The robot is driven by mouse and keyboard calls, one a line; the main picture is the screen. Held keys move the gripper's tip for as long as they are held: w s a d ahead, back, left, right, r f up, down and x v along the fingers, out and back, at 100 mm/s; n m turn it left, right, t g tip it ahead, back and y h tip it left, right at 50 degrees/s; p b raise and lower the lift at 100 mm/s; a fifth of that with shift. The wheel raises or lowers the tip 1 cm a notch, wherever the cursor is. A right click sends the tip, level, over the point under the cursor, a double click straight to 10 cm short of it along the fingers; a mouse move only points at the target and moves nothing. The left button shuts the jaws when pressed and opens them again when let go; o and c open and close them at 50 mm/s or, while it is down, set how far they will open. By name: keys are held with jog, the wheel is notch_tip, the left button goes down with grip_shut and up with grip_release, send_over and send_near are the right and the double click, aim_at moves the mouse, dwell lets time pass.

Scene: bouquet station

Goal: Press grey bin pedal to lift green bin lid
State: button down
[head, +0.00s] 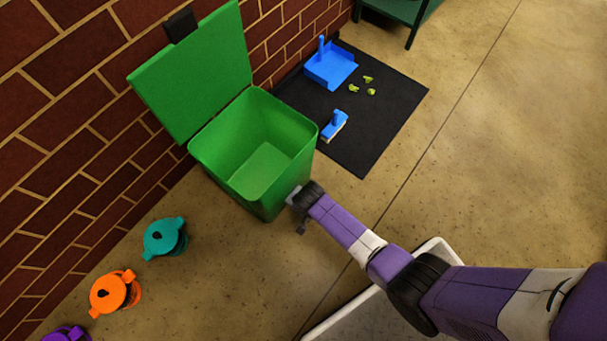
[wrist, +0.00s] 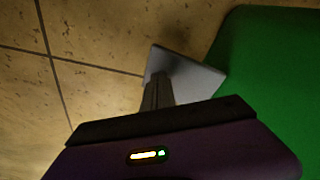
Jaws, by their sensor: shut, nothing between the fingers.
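The green bin (head: 260,150) stands by the brick wall in the head view, and its side fills the right of the wrist view (wrist: 280,75). Its green lid (head: 195,75) is raised and leans back near the wall, and the bin looks empty inside. The grey pedal (wrist: 195,75) juts from the bin's base in the wrist view; a small part shows in the head view (head: 293,194). My gripper (wrist: 157,78) is shut and empty, with its fingertips at the pedal and seemingly on it. The exact contact is partly hidden by the fingers.
A black mat (head: 380,105) behind the bin holds a blue dustpan (head: 330,65), a blue brush (head: 334,125) and several green scraps (head: 367,80). Teal (head: 164,237), orange (head: 114,292) and purple (head: 66,334) cans stand at the lower left. The floor (head: 480,170) at right is clear.

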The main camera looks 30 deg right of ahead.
jog(key=shift+s, duration=0.15)
notch_tip(320, 180, up, 9)
jog(key=p, duration=0.8)
jog(key=shift+p, duration=0.35)
